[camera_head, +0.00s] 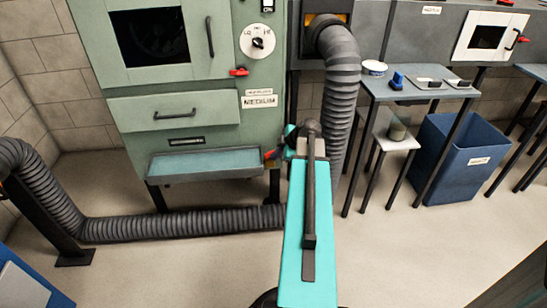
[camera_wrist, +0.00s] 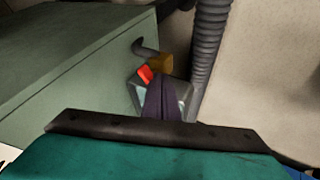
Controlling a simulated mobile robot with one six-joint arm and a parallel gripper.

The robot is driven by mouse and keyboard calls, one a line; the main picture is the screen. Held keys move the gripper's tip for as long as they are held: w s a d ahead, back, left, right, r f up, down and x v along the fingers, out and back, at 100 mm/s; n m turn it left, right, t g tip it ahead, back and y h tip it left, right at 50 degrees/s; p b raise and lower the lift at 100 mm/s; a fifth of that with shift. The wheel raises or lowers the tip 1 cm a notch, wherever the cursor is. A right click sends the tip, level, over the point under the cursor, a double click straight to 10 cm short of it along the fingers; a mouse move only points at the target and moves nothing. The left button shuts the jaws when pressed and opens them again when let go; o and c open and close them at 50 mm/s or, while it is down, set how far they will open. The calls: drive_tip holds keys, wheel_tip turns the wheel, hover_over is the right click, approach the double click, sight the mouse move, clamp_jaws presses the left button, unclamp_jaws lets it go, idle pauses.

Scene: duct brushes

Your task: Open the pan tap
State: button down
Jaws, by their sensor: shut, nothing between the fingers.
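The pan (camera_head: 205,164) is a shallow tray with a blue-teal inside, below the green cabinet. At its right end a small red tap lever (camera_head: 270,154) shows beside my gripper (camera_head: 287,146). In the wrist view the tap has a brass-yellow body (camera_wrist: 160,63) on a bent grey pipe (camera_wrist: 147,50), and its red lever (camera_wrist: 145,73) shows just ahead of my gripper (camera_wrist: 163,86). My gripper is shut and empty, close to the lever. I cannot tell whether they touch. My arm and gripper hide part of the tap in the head view.
A ribbed grey duct (camera_head: 341,80) hangs just right of my gripper, and another duct (camera_head: 180,224) runs along the floor. The green cabinet (camera_head: 180,100) stands behind the tap. A small table (camera_head: 408,92) and blue bin (camera_head: 462,160) stand right. The front floor is clear.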

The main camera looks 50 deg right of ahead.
drive_tip(key=s+d+r+p, duration=0.2)
drive_tip(key=s+r, duration=0.6)
drive_tip(key=s, duration=0.1)
drive_tip(key=shift+d, duration=0.3)
drive_tip(key=c, duration=2.5)
unclamp_jaws()
